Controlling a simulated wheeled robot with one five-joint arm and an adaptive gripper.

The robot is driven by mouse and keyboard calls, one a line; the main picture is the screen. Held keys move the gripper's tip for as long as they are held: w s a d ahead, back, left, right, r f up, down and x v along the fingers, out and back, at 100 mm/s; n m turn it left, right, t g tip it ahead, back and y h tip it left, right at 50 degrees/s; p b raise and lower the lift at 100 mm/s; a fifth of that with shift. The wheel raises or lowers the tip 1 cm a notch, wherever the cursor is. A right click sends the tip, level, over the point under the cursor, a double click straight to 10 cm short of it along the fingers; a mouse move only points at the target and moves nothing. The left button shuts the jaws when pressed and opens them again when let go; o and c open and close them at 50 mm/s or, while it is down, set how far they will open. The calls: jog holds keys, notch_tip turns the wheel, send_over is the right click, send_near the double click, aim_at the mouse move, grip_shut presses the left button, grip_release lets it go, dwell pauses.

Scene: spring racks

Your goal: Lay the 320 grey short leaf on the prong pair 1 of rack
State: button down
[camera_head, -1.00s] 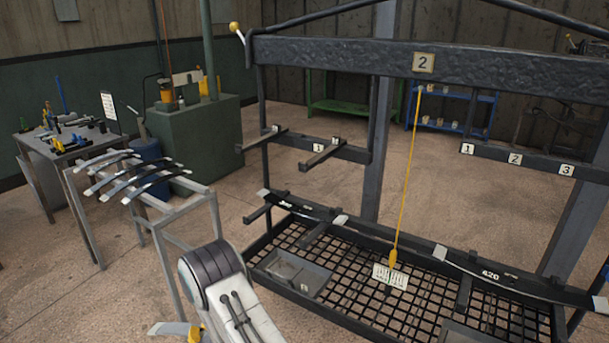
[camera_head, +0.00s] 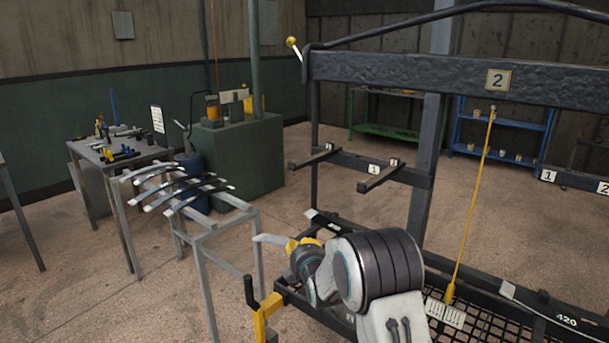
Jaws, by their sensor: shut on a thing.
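My gripper (camera_head: 298,243), with yellow fingers, is shut on a leaf whose pale grey end (camera_head: 270,239) sticks out to the left. The rest of that leaf is hidden behind my gripper and arm, and no number on it is readable. The rack (camera_head: 405,82) stands to the right, with a 2 plate on its top beam. Its upper left rail has a 1 label (camera_head: 375,169) and two forward prongs, one on the left (camera_head: 312,157) and one on the right (camera_head: 380,177). Both prongs are bare. The held leaf is below and in front of them, apart from them.
A dark leaf (camera_head: 324,220) lies on the rack's lower level, partly behind my arm. Another leaf, marked 420 (camera_head: 540,310), lies lower right. A grey stand (camera_head: 235,215) holds several leaves at left. A yellow cord (camera_head: 473,205) hangs before the rack. A yellow post (camera_head: 262,318) stands near.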

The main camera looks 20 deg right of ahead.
notch_tip(320, 180, up, 25)
jog(key=s+t+b, duration=0.1)
jog(key=s+b, duration=0.1)
jog(key=shift+d+b, duration=0.25)
jog(key=shift+b, duration=0.05)
jog(key=shift+w+d, duration=0.15)
jog(key=shift+d, duration=0.05)
